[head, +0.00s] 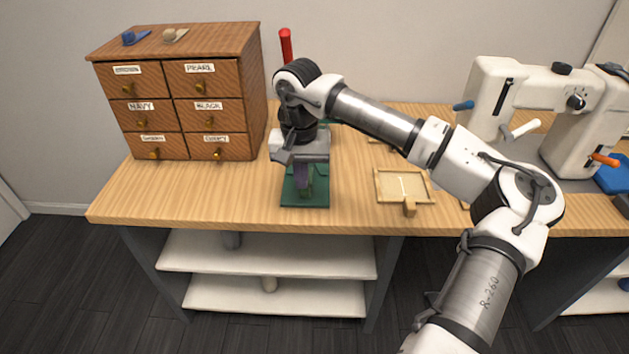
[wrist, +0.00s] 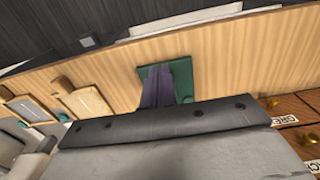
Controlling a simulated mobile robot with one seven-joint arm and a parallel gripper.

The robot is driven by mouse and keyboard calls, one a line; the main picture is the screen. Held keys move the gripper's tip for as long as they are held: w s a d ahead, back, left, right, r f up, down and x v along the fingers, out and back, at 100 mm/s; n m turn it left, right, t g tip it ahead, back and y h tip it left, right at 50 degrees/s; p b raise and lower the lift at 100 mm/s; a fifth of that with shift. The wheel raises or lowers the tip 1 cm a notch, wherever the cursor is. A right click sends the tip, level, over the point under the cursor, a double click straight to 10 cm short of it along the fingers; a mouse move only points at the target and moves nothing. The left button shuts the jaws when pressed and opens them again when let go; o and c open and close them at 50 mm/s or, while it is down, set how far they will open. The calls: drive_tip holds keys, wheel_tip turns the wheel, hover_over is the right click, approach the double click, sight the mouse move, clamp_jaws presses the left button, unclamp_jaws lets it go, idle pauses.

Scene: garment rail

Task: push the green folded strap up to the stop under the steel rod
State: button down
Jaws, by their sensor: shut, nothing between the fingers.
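My gripper (head: 303,187) points down over a dark green base plate (head: 318,202) near the front edge of the table. Its purple-grey fingers are together and empty. In the wrist view, the fingers (wrist: 158,72) lie over the left and middle part of the green plate (wrist: 185,70). I cannot tell whether they touch anything there. I cannot make out the green folded strap apart from the green plate. The steel rod and the stop are not distinguishable; my wrist and hand cover the area behind the fingers. A bit of teal-green shows behind my wrist.
A wooden drawer cabinet (head: 190,95) with labelled drawers stands at left. A red upright handle (head: 286,46) rises behind my wrist. A shallow wooden tray (head: 403,186) lies to the right. A white sewing machine (head: 492,95) stands farther right. The table front at left is clear.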

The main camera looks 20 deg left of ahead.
sight(304, 203)
wheel_tip(304, 203, down, 9)
drive_tip(key=shift+r+p, duration=0.15)
drive_tip(key=shift+p, duration=0.65)
drive_tip(key=shift+w+a+r+p, duration=0.1)
drive_tip(key=shift+w+a+p, duration=0.15)
drive_tip(key=shift+w, duration=0.35)
drive_tip(key=shift+w+a+p, duration=0.1)
drive_tip(key=shift+w+p, duration=0.1)
drive_tip(key=shift+w, duration=0.4)
drive_tip(key=shift+w+a, duration=0.2)
drive_tip(key=shift+w, duration=0.55)
